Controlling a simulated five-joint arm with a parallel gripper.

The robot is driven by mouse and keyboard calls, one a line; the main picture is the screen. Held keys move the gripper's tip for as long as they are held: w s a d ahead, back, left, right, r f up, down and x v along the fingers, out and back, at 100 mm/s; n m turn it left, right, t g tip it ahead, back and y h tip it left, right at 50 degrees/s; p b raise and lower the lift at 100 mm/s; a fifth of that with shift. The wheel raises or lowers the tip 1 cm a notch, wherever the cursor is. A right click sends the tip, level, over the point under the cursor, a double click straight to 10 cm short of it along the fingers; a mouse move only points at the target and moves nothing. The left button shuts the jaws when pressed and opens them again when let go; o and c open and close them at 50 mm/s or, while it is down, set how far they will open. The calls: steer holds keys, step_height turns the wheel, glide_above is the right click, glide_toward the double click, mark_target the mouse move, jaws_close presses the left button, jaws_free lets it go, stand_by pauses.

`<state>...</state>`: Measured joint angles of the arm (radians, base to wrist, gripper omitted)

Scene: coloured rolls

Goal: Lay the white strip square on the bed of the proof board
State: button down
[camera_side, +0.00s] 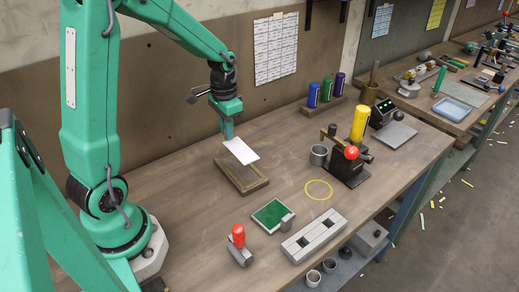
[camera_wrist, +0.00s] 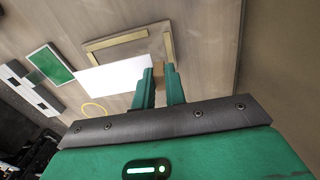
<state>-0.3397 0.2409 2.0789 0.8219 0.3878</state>
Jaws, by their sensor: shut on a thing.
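The white strip (camera_side: 241,151) is in my gripper (camera_side: 228,136), held by one end. My gripper is shut on it, and the strip sticks out flat to the right. The proof board (camera_side: 247,189), a brown tray with a raised rim, lies on the bench below, and the strip appears raised above it. In the wrist view the strip (camera_wrist: 112,77) reaches left from my gripper (camera_wrist: 159,72) and covers part of the board; the board's pale rim (camera_wrist: 118,38) shows beyond it. The strip's long side looks roughly in line with that rim.
A green pad (camera_side: 272,215) and a yellow ring (camera_side: 318,190) lie in front and to the right. A grey slotted block (camera_side: 314,236) and a red-knobbed tool (camera_side: 239,243) stand nearer. A black press with a red knob (camera_side: 350,160) stands right. Coloured rolls (camera_side: 326,90) stand behind.

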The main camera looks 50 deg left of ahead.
steer(key=shift+s+f, duration=0.1)
steer(key=shift+f, duration=0.05)
stand_by(0.4)
steer(key=shift+f, duration=2.75)
steer(key=shift+f, duration=0.65)
stand_by(0.9)
steer(key=c, duration=0.9)
jaws_free()
steer(key=shift+r, duration=0.3)
steer(key=shift+r, duration=2.7)
